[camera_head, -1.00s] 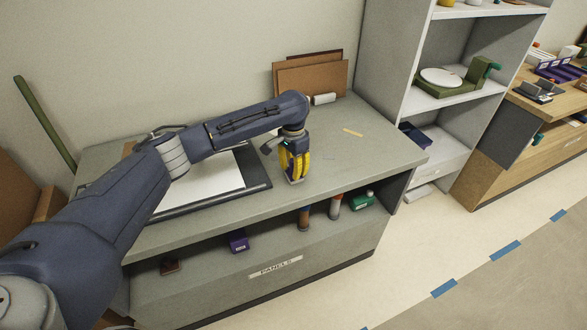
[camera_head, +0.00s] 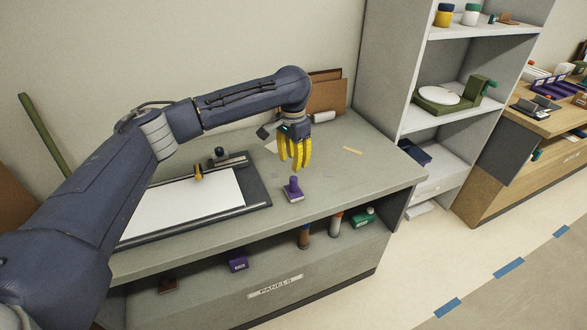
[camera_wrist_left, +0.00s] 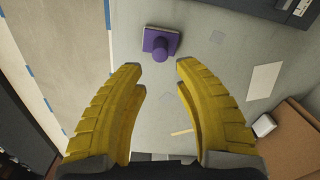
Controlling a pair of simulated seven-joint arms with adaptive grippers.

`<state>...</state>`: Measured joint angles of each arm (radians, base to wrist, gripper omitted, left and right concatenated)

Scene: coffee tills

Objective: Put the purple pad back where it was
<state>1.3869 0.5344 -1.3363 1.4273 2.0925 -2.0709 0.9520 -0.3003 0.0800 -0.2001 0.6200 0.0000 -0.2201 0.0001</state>
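The purple pad (camera_head: 293,190) is a small block with a round knob on top. It stands upright on the grey bench top (camera_head: 345,185), just right of the dark-edged board with white paper (camera_head: 205,200). In the left wrist view the purple pad (camera_wrist_left: 161,43) lies beyond the fingertips, free of them. My left gripper (camera_head: 296,166) has yellow fingers and is raised above and behind the pad. The left wrist view shows its fingers (camera_wrist_left: 161,78) spread apart with nothing between them. My right gripper is not in view.
Another purple block (camera_head: 237,262) sits on the shelf below the bench top, with orange and grey cylinders and a green item (camera_head: 362,217). Brown panels (camera_head: 326,93) lean on the wall. A grey shelf unit (camera_head: 455,120) stands at right. The bench's right part is mostly clear.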

